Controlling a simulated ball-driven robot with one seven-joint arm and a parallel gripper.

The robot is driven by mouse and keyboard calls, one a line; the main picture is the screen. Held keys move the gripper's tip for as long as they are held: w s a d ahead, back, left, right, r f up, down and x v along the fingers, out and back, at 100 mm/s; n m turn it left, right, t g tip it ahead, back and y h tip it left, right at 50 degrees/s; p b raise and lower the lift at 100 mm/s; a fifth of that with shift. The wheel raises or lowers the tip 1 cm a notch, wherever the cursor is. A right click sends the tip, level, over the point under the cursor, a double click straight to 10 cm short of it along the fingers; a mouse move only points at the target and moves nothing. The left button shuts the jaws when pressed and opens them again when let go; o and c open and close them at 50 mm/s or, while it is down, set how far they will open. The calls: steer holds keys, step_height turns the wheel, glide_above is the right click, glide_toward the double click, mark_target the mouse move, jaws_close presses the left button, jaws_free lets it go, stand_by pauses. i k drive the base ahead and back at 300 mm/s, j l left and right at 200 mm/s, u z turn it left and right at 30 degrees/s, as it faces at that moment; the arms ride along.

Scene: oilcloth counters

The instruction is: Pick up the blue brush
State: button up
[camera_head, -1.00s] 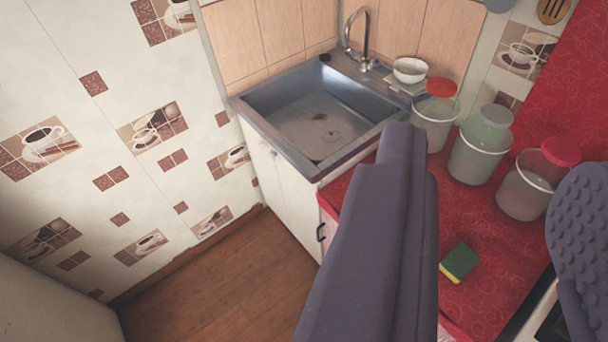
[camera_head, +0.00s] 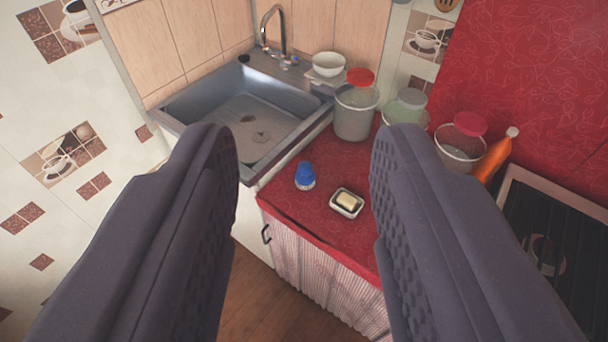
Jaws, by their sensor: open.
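The blue brush (camera_head: 305,175) stands on the red patterned counter (camera_head: 318,215), near its left end beside the sink. It has a blue top and a pale lower part that looks like bristles. My gripper (camera_head: 300,150) is open, with one dark finger on each side of the picture. The brush shows in the gap between the fingers, beyond them and untouched. The gripper holds nothing.
A soap dish with soap (camera_head: 346,203) lies close to the right of the brush. A metal sink (camera_head: 225,170) is at left. Jars (camera_head: 355,118), a white bowl (camera_head: 328,65) and an orange bottle (camera_head: 492,160) stand behind. A stove (camera_head: 560,235) is at right.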

mark_target(305, 177)
steer(key=z, duration=0.3)
steer(key=u, duration=0.3)
steer(key=i+z, duration=0.1)
steer(key=i, duration=0.3)
steer(key=i+j+z, duration=0.15)
steer(key=i, duration=0.3)
steer(key=i+j+z, duration=0.1)
steer(key=i, duration=0.3)
steer(key=i+j+z, duration=0.15)
steer(key=i, duration=0.25)
steer(key=j, duration=0.1)
